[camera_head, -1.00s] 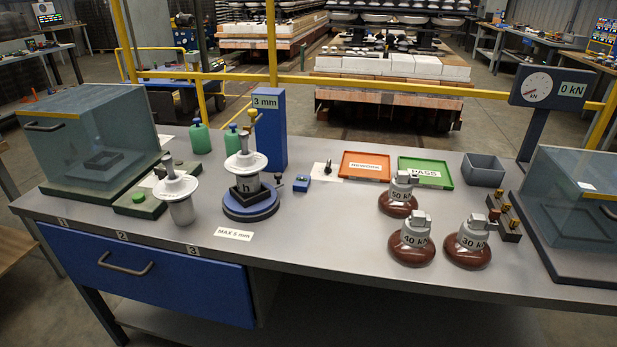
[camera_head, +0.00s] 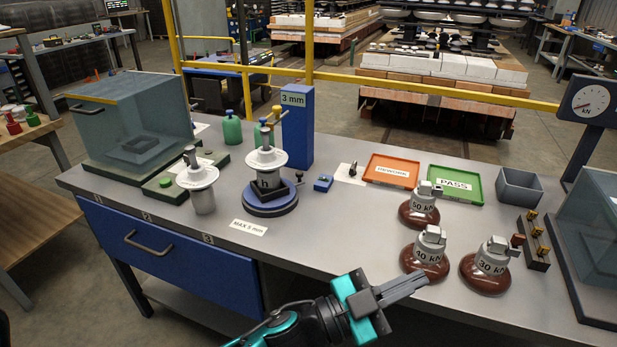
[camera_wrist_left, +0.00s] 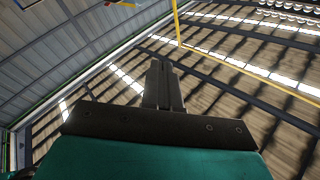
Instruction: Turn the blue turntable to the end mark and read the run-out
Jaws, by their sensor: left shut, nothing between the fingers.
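The blue turntable (camera_head: 270,208) stands on the grey bench left of centre. A white and grey insulator (camera_head: 267,160) sits upright on it in a black square holder. The blue post (camera_head: 298,135) behind it has a sign reading 3 mm. A label reading MAX 5 mm (camera_head: 249,228) lies in front of the turntable. My left gripper (camera_head: 423,279) is shut and empty, over the bench's front edge, right of the turntable and well apart from it. Its closed fingers also show in the left wrist view (camera_wrist_left: 163,85), pointing at the wall and roof. My right gripper is not in view.
A second insulator (camera_head: 199,180) stands left of the turntable. Brown-based weights, including the 40 kN one (camera_head: 427,254), stand near my left gripper. An orange tray (camera_head: 392,171) and a green PASS tray (camera_head: 455,184) lie behind. The bench between turntable and weights is clear.

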